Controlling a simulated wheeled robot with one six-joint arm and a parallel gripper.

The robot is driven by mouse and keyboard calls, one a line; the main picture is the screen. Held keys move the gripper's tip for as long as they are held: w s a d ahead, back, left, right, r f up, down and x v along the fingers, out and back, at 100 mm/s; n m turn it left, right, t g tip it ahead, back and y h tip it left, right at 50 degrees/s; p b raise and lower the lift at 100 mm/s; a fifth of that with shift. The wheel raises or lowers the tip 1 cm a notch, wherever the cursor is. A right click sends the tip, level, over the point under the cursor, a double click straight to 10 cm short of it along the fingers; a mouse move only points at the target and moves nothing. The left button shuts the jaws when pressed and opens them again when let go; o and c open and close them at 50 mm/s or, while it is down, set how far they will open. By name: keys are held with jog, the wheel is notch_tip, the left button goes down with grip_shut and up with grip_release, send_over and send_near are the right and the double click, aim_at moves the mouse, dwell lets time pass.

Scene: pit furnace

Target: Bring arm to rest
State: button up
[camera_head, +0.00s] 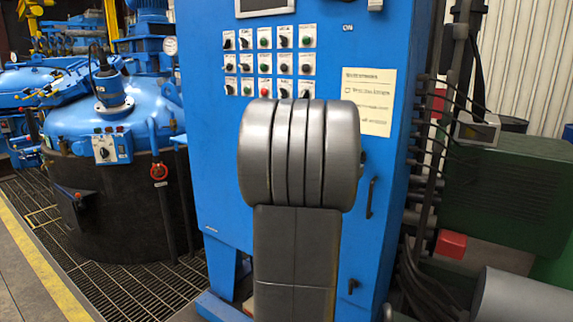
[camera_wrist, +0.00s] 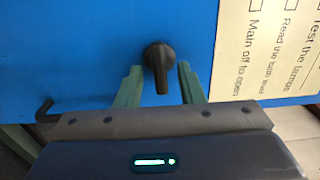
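My gripper (camera_wrist: 160,68) shows in the wrist view with two green fingers spread apart, open and empty. A black rotary knob (camera_wrist: 158,62) on the blue cabinet (camera_wrist: 70,50) lies between the fingertips in the picture. Gaps show on both sides of it, and its grip points down in the picture. How far the fingertips are from the cabinet face I cannot tell. In the head view my grey arm stands in front of the blue cabinet (camera_head: 212,170) and hides my gripper.
A checklist sheet (camera_wrist: 268,50) is right of the knob; it also shows in the head view (camera_head: 369,101). The cabinet carries rows of buttons (camera_head: 264,62) and a door handle (camera_head: 371,197). A blue-lidded furnace (camera_head: 110,190) stands left. A green box (camera_head: 505,195) and cables are right.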

jog(key=v, duration=1.4)
jog(key=w+d+n+p, duration=0.5)
jog(key=w+d+n, duration=0.2)
jog(key=w, duration=0.4)
jog(key=shift+w+d+r+n, duration=0.2)
jog(key=shift+w+d+n, duration=0.15)
jog(key=shift+n, duration=0.15)
jog(key=shift+a, duration=0.1)
